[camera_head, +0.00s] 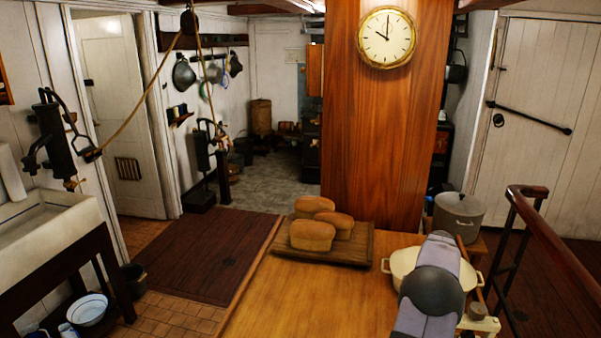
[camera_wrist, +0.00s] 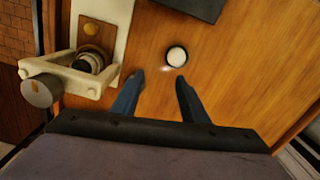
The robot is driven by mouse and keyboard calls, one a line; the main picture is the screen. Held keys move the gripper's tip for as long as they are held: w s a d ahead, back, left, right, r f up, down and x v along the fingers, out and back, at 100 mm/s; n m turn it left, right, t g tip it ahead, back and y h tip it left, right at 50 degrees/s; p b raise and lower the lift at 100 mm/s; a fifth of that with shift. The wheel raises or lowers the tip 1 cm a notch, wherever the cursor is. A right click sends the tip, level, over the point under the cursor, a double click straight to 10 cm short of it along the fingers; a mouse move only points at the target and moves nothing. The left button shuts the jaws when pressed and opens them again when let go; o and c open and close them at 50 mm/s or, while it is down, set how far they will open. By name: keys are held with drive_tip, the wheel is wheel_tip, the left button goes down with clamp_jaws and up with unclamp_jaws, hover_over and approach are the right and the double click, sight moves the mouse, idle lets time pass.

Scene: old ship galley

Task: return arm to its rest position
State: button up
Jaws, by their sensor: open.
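My gripper (camera_wrist: 160,82) shows in the wrist view with its two dark blue fingers apart and nothing between them. It points down over the wooden tabletop (camera_wrist: 150,40). A small round thing with a white top and dark rim (camera_wrist: 176,56) lies just beyond the fingertips, apart from them. In the head view my arm reaches up from the bottom right, in front of a cream two-handled pot (camera_head: 402,264). My gripper's fingers do not show in that view.
A cream-framed device with a grey cylinder (camera_wrist: 40,90) stands left of the fingers. A dark flat thing (camera_wrist: 190,8) lies at the top. Several loaves (camera_head: 312,235) sit on a board (camera_head: 310,258) by the wooden column (camera_head: 375,130). A lidded grey pot (camera_head: 458,215) stands behind right.

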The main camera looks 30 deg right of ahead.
drive_tip(key=w+a+r+n, duration=0.2)
drive_tip(key=w+a, duration=0.2)
drive_tip(key=a, duration=0.9)
drive_tip(key=w+a+r+n, duration=0.15)
drive_tip(key=w+a, duration=0.25)
drive_tip(key=a, duration=0.9)
drive_tip(key=s+a+n, duration=0.1)
drive_tip(key=s+a, duration=0.1)
drive_tip(key=a, duration=0.5)
drive_tip(key=s+a+n, duration=0.1)
drive_tip(key=s+a, duration=0.2)
drive_tip(key=a, duration=0.3)
drive_tip(key=s+a+f+n, duration=0.2)
drive_tip(key=s+a, duration=0.6)
wheel_tip(320, 180, down, 19)
drive_tip(key=b, duration=2)
drive_tip(key=shift+f+b, duration=0.15)
drive_tip(key=shift+b, duration=0.25)
